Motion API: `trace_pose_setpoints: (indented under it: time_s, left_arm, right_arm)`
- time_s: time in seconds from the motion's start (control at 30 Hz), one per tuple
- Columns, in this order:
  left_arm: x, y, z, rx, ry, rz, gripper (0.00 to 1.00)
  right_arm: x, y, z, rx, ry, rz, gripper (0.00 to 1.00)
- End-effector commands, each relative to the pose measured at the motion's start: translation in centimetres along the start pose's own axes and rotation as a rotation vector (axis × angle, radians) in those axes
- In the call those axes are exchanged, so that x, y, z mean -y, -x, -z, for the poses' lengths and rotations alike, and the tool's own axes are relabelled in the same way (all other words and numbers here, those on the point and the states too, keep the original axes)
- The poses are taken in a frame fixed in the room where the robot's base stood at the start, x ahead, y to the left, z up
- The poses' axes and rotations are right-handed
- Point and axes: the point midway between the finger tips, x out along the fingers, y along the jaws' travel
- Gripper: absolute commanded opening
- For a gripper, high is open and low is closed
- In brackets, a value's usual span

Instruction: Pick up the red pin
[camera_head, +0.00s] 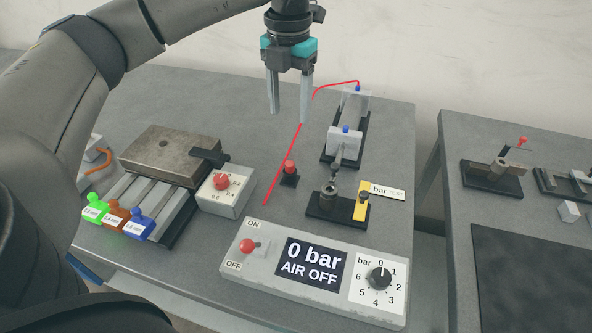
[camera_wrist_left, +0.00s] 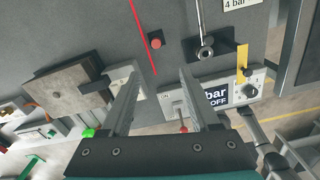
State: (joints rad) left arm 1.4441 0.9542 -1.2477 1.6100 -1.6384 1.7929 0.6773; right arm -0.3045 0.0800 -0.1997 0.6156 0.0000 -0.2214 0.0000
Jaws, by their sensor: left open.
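A red pin-like piece (camera_head: 289,167) with a round red head stands upright in a small black block on the grey table. It also shows as a red disc in the left wrist view (camera_wrist_left: 156,43). My left gripper (camera_head: 290,115) hangs open and empty, fingers down, above and behind the first red piece. It also shows open in the left wrist view (camera_wrist_left: 160,76).
A grey control panel (camera_head: 240,264) reading "0 bar AIR OFF" lies at the front. A box with a red knob (camera_head: 222,198) and a metal block (camera_head: 172,150) stand left. A red hose (camera_head: 282,163) runs beside the red piece.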

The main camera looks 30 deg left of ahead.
Motion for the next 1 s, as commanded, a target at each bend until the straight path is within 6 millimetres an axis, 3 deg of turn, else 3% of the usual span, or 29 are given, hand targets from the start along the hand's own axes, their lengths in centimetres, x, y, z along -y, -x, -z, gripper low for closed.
trace_pose_setpoints:
  time_s: [0.43, 0.77, 1.0]
  left_arm:
    - [-0.1, -8.1, 0.0, -0.003, -0.001, 0.0, 0.62]
    - [-0.2, -10.8, -0.4, -0.002, -0.002, 0.001, 0.62]
    - [-0.8, -14.3, -1.1, -0.003, -0.001, 0.0, 0.62]
  right_arm:
    - [0.0, -1.2, 0.2, -0.005, 0.0, 0.0, 0.72]
    - [0.0, -1.7, 0.6, -0.013, 0.0, 0.0, 0.72]
    - [0.0, -2.4, 0.5, -0.013, 0.0, 0.0, 0.72]
